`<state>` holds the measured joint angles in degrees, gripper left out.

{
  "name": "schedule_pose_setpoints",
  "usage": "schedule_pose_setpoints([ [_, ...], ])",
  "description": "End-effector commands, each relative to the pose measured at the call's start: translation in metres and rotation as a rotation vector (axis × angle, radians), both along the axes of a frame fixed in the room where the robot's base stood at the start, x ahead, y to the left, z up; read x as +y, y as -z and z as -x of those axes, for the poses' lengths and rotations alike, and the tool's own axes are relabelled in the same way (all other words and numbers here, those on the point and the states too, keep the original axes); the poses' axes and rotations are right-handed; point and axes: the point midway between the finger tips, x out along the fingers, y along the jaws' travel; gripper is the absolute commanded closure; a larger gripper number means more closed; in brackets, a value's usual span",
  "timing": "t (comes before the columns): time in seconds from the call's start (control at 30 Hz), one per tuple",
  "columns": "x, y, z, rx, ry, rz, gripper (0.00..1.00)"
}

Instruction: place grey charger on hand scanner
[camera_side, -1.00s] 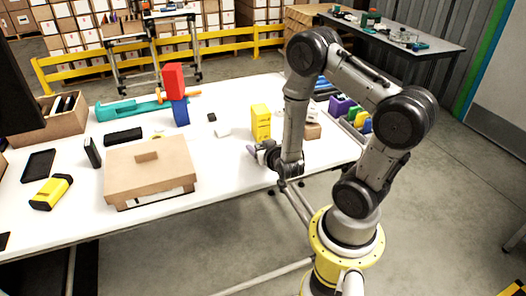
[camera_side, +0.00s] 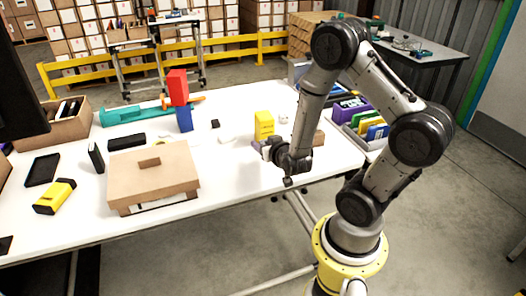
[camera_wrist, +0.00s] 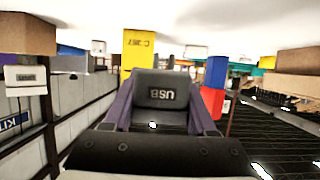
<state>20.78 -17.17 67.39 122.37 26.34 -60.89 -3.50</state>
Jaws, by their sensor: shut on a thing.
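The grey charger (camera_wrist: 158,84), a dark block marked USB, is between the purple fingers of my gripper (camera_wrist: 163,112) in the wrist view. The fingers are shut on its two sides. In the side view my gripper (camera_side: 264,148) is low at the right part of the table, in front of a yellow box; the charger cannot be made out there. A yellow and black device (camera_side: 54,197), which looks like the hand scanner, lies at the table's left front, far from my gripper.
A lidded cardboard carton (camera_side: 152,182) stands between my gripper and the yellow and black device. The yellow box (camera_side: 264,124) is close behind my gripper. A red block (camera_side: 178,87) is on a blue block (camera_side: 184,118). A bin of colourful items (camera_side: 365,125) is at the right.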

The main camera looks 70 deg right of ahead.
Motion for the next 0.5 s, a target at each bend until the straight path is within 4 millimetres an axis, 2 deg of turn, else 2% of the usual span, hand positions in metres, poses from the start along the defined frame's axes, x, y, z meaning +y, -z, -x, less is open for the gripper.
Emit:
schedule_pose_setpoints([
  [0.2,0.024,-0.050,0.032,-0.008,-0.005,0.002,1.00],
  [0.43,0.051,-0.069,0.071,-0.004,-0.010,0.000,1.00],
  [0.5,0.052,-0.072,0.075,-0.005,-0.004,0.005,1.00],
])
